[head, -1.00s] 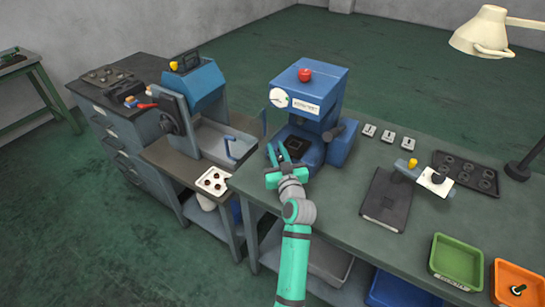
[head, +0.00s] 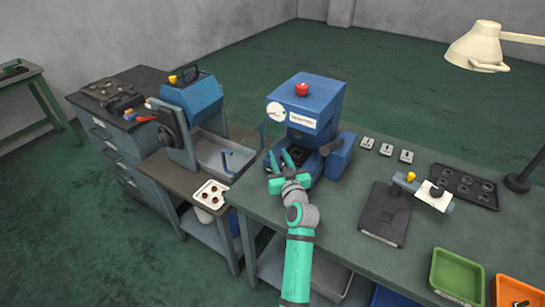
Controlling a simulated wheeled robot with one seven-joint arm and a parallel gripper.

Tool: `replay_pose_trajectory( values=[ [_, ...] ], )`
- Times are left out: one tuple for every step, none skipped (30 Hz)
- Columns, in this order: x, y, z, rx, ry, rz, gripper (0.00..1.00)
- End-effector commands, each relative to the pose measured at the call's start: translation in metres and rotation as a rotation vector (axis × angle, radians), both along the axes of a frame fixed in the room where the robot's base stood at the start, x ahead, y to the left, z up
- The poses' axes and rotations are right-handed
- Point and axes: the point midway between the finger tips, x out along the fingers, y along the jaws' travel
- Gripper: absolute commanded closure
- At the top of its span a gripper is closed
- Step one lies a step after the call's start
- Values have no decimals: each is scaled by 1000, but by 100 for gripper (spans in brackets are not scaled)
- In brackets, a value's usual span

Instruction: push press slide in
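The blue press (head: 315,105) stands on the green bench, with a red knob on top and a dial on its front. Its slide (head: 298,154), with a dark square block on it, sits low at the press's front, partly under the head. My gripper (head: 280,160) is at the front left of the slide, fingers pointing toward the press. Two green fingers show spread apart with a gap between them. The gripper hides part of the slide's front, and I cannot tell whether it touches it.
A second blue machine (head: 190,105) with a metal tray (head: 222,154) stands left. A white tray (head: 211,194) lies on the lower table. Right of the press are small white labelled pieces, a black stand (head: 388,215) and a green bin (head: 457,278).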

Motion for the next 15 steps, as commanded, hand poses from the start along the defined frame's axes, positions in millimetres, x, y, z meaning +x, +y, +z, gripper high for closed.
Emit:
replay_pose_trajectory(
  values=[
    [0,-1,0,0,0,0,72],
    [0,-2,0,0,0,-2,72],
    [0,-3,0,0,0,-4,72],
    [0,-5,0,0,0,-5,72],
    [-1,-6,0,0,0,-6,72],
    [-2,-7,0,0,0,-7,72],
    [-3,-8,0,0,0,-8,72],
    [-5,-10,0,0,0,-9,72],
    [-9,-12,0,0,0,-10,72],
    [-12,-14,-1,0,0,-11,72],
    [-16,-15,-1,0,1,-11,72],
    [-23,-17,-1,1,1,-11,72],
    [-28,-19,-1,0,0,-11,72],
    [-33,-20,-1,1,0,-11,72],
    [-41,-21,-1,1,0,-9,72]
  ],
)
